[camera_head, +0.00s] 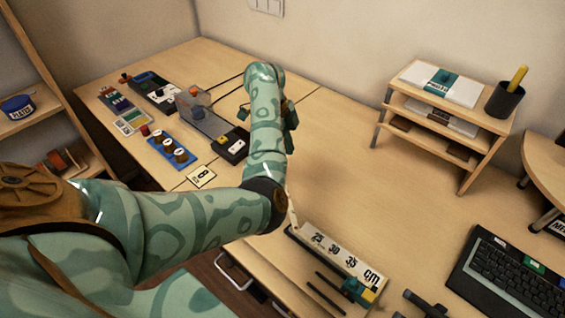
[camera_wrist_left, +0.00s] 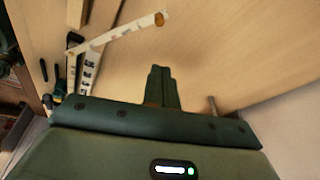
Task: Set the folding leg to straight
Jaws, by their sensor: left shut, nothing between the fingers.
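A board marked 25, 30, 35 and cm (camera_head: 335,255) lies on the desk at the lower middle. A thin pale strip (camera_head: 293,213) shows at its far left end, partly hidden by my left arm; I take it as the folding leg. In the left wrist view the strip (camera_wrist_left: 118,35) has an orange end and lies at an angle to the board (camera_wrist_left: 88,72), not in line with it. My left gripper (camera_wrist_left: 160,72) is shut and empty, apart from the strip. In the head view my forearm mostly hides it (camera_head: 290,115). My right gripper is not in view.
Several electronic modules, with a blue knob block (camera_head: 171,149) among them, stand on the far left of the desk. A wooden shelf stand (camera_head: 447,122) and pen cup (camera_head: 505,98) are at the back right. A keyboard (camera_head: 515,275) is at lower right. The desk middle is clear.

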